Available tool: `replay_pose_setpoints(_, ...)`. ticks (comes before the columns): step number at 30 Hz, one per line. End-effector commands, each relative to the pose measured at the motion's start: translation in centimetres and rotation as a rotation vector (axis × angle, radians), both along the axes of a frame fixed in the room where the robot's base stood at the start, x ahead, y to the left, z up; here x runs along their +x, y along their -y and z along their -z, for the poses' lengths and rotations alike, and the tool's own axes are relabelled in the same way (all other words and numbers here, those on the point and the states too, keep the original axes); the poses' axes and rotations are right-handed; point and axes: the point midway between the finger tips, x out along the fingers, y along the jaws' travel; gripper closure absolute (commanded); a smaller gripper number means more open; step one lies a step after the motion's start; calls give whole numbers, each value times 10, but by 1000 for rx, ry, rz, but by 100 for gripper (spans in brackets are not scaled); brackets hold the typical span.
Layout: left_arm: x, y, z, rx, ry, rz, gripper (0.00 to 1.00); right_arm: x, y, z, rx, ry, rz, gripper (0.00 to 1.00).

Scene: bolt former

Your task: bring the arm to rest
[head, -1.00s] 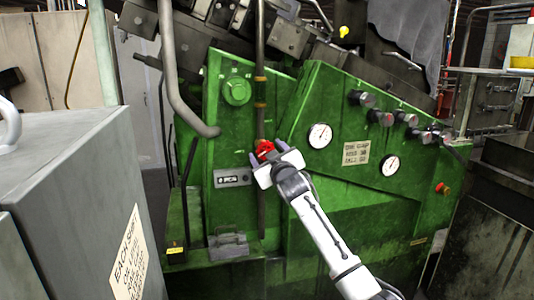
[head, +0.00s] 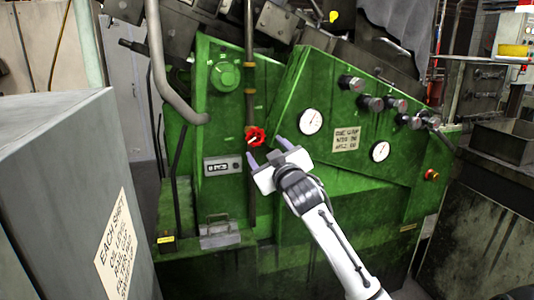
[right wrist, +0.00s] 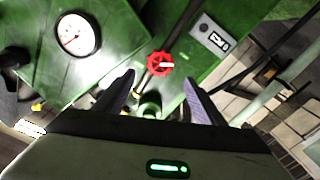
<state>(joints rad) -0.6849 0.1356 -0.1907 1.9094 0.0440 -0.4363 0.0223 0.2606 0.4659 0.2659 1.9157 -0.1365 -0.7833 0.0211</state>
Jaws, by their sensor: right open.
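My right gripper (head: 267,157) is open and empty in front of the green machine (head: 336,210). Its two fingers are spread apart. The red valve wheel (head: 255,136) sits on a vertical pipe, just above and left of the fingertips in the head view. In the right wrist view the red wheel (right wrist: 160,64) shows beyond the gap between the fingers (right wrist: 158,84), apart from them. My left gripper is in neither view.
A grey cabinet (head: 60,160) with a paper sign stands close at the left. Gauges (head: 311,121), knobs and a counter (head: 222,166) are on the machine's face. A bent pipe (head: 165,80) runs down at the upper left. A dark metal bin (head: 490,210) stands at the right.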

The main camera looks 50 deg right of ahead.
Motion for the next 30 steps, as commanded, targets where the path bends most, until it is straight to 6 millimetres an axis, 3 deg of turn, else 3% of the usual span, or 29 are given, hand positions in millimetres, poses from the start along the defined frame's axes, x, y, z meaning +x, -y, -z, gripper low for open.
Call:
replay_pose_setpoints(20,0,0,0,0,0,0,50,-2,-4,6,6,-13,-4,37)
replay_pose_setpoints(23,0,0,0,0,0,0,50,-5,-19,31,27,-64,-21,37)
replay_pose_setpoints(26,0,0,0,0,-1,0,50,-16,-46,75,67,-160,-49,37)
replay_pose_setpoints(30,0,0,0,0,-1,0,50,-45,-94,148,141,-331,-97,37)
